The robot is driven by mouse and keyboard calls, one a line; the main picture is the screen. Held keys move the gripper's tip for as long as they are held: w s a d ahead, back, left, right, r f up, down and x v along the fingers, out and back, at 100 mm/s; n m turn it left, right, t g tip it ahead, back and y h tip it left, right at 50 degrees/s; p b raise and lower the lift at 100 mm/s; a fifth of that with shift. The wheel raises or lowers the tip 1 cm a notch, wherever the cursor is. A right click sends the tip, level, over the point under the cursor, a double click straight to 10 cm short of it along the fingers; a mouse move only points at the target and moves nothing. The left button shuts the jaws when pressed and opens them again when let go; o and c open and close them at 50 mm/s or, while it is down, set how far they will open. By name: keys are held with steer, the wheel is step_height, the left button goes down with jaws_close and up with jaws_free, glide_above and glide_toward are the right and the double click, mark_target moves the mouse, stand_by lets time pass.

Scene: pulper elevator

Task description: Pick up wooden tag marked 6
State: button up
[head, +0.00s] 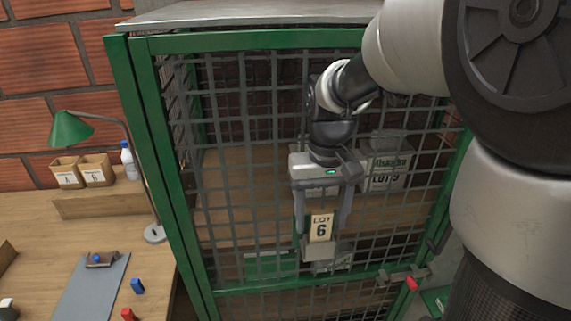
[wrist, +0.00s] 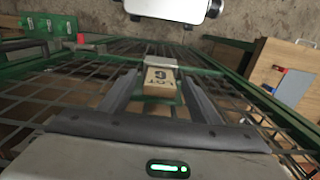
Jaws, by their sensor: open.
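The wooden tag marked "LOT 6" (head: 321,227) is upright at the front of the green-framed mesh cage, just above a small pale block or holder. Its lower fixing is hard to make out. In the wrist view the tag (wrist: 160,82) shows between the two fingers. My gripper (head: 322,228) points down in front of the mesh. It is open, with one finger on each side of the tag. In the wrist view the fingers of my gripper (wrist: 160,98) stand apart, with a gap visible on both sides of the tag.
The green-framed mesh cage (head: 124,120) holds boxes behind its wire, one a white carton (head: 385,165). A latch with a red end (head: 411,283) is at lower right.

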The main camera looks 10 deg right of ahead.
steer(key=shift+f, duration=0.2)
steer(key=c, duration=1.1)
steer(key=shift+r, duration=0.1)
